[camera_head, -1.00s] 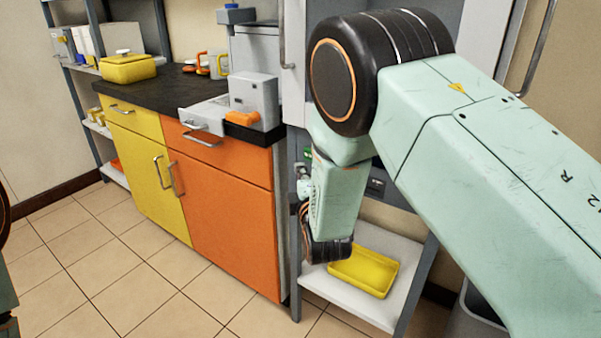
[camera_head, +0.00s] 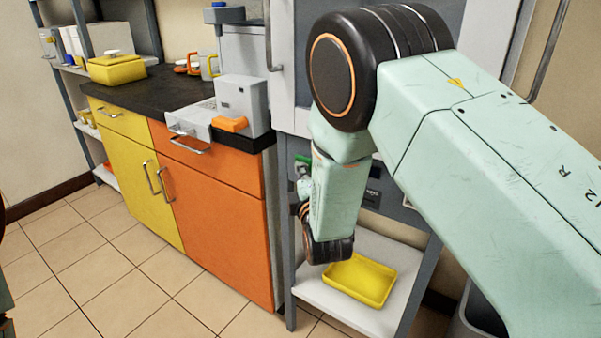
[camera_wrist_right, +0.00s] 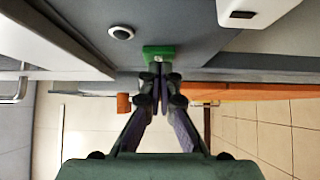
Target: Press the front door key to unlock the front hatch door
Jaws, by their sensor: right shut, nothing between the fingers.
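A green key (camera_wrist_right: 158,52), likely the front door key, sits on the grey panel at the top centre of the right wrist view. It also shows small in the head view (camera_head: 302,160), left of my right wrist. My right gripper (camera_wrist_right: 160,72) is shut and empty, with its fingertips right at the green key's lower edge. I cannot tell whether they touch it. In the head view my right arm hides most of the gripper and panel. The hatch door (camera_head: 300,50) is partly hidden behind my arm. My left gripper is not in view.
A round dark button (camera_wrist_right: 121,33) with a light ring is left of the key. A yellow tray (camera_head: 360,279) lies on the white lower shelf (camera_head: 322,298). An orange and yellow cabinet (camera_head: 225,215) stands to the left. Tiled floor in front is clear.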

